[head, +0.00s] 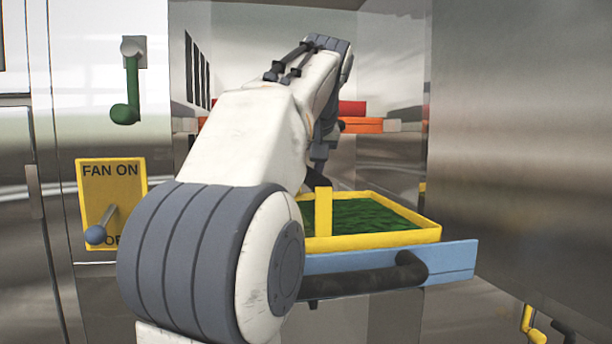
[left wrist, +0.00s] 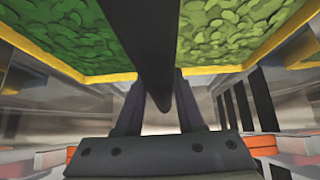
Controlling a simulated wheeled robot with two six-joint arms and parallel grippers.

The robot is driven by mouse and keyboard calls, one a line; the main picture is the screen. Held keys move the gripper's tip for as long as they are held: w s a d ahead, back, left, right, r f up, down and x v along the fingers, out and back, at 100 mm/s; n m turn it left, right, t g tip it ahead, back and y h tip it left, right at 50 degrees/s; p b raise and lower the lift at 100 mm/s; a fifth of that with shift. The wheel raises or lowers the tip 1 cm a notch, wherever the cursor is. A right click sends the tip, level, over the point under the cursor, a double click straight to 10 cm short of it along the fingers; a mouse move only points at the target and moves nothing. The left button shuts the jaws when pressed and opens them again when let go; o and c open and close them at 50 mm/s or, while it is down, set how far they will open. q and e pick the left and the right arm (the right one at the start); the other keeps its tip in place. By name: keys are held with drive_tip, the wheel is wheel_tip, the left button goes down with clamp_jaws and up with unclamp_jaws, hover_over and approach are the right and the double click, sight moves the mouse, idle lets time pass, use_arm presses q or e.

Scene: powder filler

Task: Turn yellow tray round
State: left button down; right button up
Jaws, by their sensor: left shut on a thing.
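The yellow tray (head: 385,240) holds green leafy-looking contents and has a yellow upright post (head: 323,212) at its near side. It is at or just above the pale blue drawer (head: 452,262); I cannot tell whether it touches the drawer. My left gripper (head: 318,168) reaches in from above, partly hidden by my arm. In the left wrist view, its fingers (left wrist: 158,105) are shut on the tray's dark handle bar (left wrist: 152,40), which runs over the green contents between yellow rims. My arm hides the tray's left part. My right gripper is not in view.
The drawer has a dark handle (head: 370,280). Red (head: 352,107) and orange (head: 362,125) trays lie on a shelf behind. A yellow fan switch panel (head: 92,205) and a green lever (head: 126,112) are at left. A steel wall (head: 530,130) stands close at right.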

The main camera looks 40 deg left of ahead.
sight(311, 170)
use_arm(q)
drive_tip(key=shift+r+p, duration=0.6)
drive_tip(key=shift+r, duration=2.15)
drive_tip(key=shift+s+d+b, duration=0.9)
drive_tip(key=shift+s+d, duration=0.9)
drive_tip(key=shift+d, duration=0.25)
drive_tip(key=shift+s+d+b, duration=0.35)
drive_tip(key=shift+s+d, duration=0.85)
drive_tip(key=shift+d, duration=0.25)
drive_tip(key=shift+s+d+b, duration=0.3)
drive_tip(key=shift+s+d, duration=0.9)
drive_tip(key=shift+d, duration=0.25)
